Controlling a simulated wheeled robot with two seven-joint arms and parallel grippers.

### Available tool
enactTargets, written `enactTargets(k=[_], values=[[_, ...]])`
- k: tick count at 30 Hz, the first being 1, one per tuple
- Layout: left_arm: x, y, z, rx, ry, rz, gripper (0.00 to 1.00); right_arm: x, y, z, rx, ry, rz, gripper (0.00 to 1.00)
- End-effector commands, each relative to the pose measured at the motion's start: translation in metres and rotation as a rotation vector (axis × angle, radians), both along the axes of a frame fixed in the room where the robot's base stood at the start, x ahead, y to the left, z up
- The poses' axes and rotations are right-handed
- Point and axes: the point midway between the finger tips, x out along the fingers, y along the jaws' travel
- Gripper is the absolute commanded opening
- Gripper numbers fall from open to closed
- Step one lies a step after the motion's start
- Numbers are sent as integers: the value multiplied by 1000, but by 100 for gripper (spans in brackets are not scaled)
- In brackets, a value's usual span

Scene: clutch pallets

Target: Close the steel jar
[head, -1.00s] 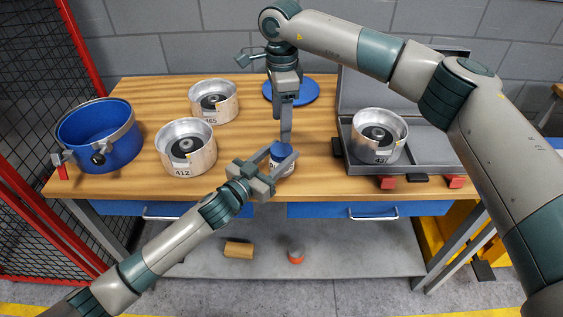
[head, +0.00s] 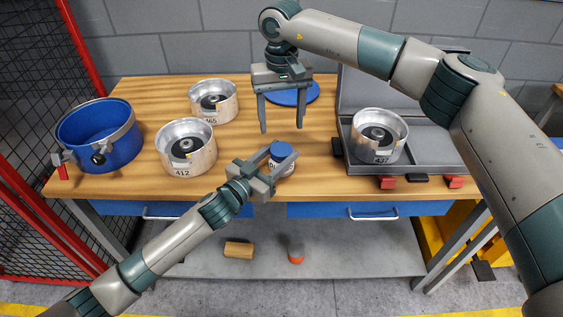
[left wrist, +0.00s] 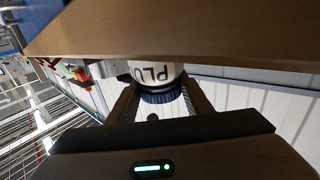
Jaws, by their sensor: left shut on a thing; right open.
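A small white jar (head: 281,168) with dark lettering and a blue cap (head: 281,150) on top stands near the table's front edge. My left gripper (head: 279,164) is shut around the jar from the front left, one finger on each side. My right gripper (head: 282,129) is open and empty, pointing down above and behind the cap, apart from it. I cannot tell from its surface whether this jar is steel, nor how tight the cap is.
Open steel cylinders marked 412 (head: 187,150) and 465 (head: 213,103) stand left; another (head: 379,137) sits in the grey case (head: 431,157) at right. A blue pot (head: 97,136) stands far left. A blue disc (head: 307,93) lies behind my right gripper.

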Motion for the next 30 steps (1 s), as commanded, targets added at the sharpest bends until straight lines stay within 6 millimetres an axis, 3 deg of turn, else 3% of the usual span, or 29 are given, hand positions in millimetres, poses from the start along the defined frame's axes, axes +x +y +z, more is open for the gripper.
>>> enactTargets(k=[6,12,30], values=[[0,0,0,1,1,0,0,0,0,0,0,0,313,62],[0,0,-1,1,1,0,0,0,0,0,1,-1,504,62],[0,0,-1,1,1,0,0,0,0,-2,0,0,575,62]])
